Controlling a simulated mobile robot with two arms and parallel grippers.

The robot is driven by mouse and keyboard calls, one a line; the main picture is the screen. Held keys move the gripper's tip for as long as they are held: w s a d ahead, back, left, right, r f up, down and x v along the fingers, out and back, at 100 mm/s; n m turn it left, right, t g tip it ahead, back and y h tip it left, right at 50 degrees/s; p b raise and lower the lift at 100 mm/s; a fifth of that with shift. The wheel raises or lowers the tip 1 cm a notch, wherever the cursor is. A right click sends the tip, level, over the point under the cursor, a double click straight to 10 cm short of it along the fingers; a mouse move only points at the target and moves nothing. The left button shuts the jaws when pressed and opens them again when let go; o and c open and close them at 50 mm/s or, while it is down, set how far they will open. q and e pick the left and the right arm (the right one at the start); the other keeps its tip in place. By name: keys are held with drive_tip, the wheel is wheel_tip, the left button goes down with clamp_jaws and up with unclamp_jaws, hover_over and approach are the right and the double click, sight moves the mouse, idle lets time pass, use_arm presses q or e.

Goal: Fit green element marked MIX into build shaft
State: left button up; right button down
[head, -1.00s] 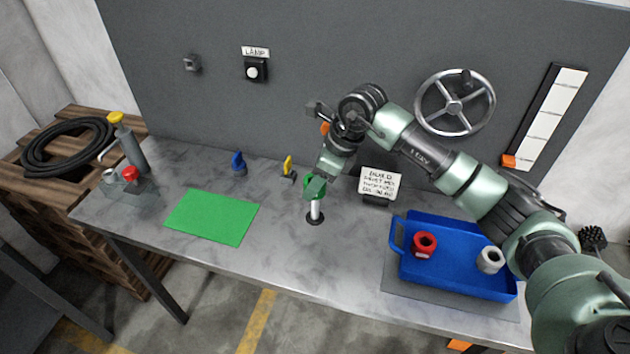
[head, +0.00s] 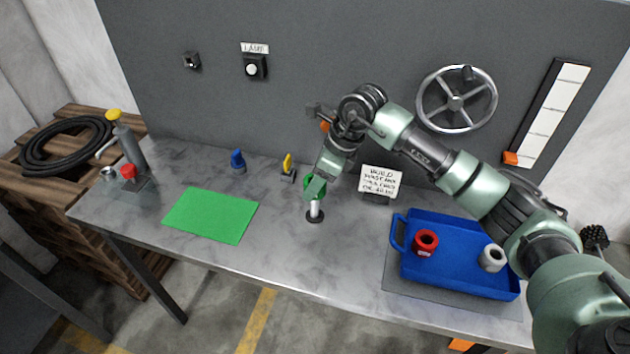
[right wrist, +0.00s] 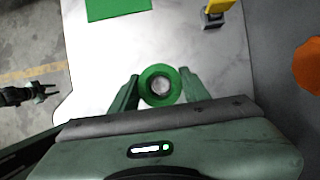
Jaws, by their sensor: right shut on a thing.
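The green element (head: 309,187) is a ring-shaped piece between the fingers of my right gripper (head: 316,184). It is at the top of the build shaft (head: 315,208), a pale upright post on a dark round foot. In the right wrist view the green ring (right wrist: 148,77) shows from above, between both fingers of my right gripper (right wrist: 160,88). A pale round shape fills its hole; I cannot tell how far the shaft is inside. No MIX marking is readable. My left gripper (right wrist: 48,92) shows small at the left of the right wrist view, with its prongs apart and empty.
A blue tray (head: 450,285) at the right holds a red ring piece (head: 426,240) and a white one (head: 492,258). A written sign (head: 380,182) stands behind the shaft. Blue (head: 238,160) and yellow (head: 288,164) pieces stand at the back. A green mat (head: 211,215) lies left.

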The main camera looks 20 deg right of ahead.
sight(325, 192)
drive_tip(key=shift+f+b, duration=3.45)
drive_tip(key=shift+f, duration=0.75)
drive_tip(key=c, duration=0.7)
unclamp_jaws()
drive_tip(key=shift+r, duration=0.1)
drive_tip(key=shift+c, duration=0.2)
drive_tip(key=shift+o, duration=0.6)
drive_tip(key=shift+b+v, duration=0.55)
drive_tip(key=shift+v, duration=3.35)
